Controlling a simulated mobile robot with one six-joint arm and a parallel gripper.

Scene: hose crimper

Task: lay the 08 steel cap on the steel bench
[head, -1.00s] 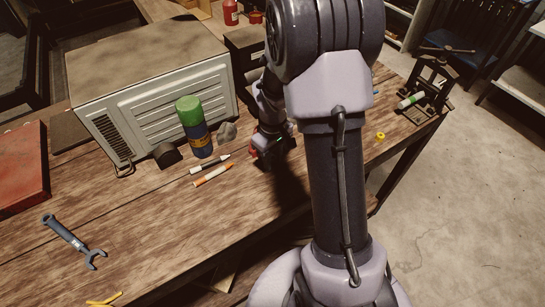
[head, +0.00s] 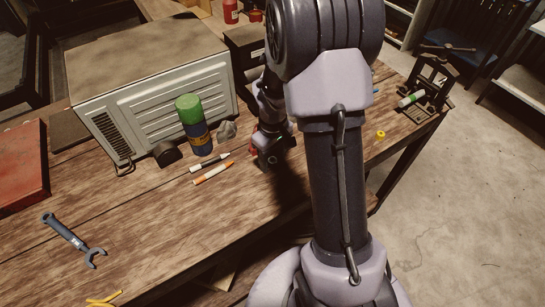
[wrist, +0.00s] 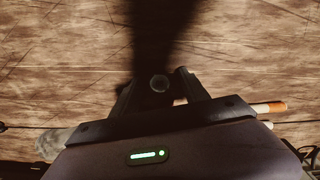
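My gripper (head: 268,160) is low over the wooden bench in the head view, partly hidden behind my own arm. In the wrist view its two fingers (wrist: 157,82) stand apart with dark shadow between them. A small round grey piece (wrist: 159,83), which looks like the steel cap, lies between the fingertips, with a gap visible on each side. I cannot read an 08 mark on it, and its height over the bench is unclear. The bench top (head: 150,225) is brown wood planks; no separate steel bench can be made out.
A white-and-orange marker (head: 212,173) and a white one (head: 209,163) lie left of the gripper. A green-topped can (head: 194,125) and a large louvred box (head: 160,105) stand behind. A blue wrench (head: 68,233) lies left.

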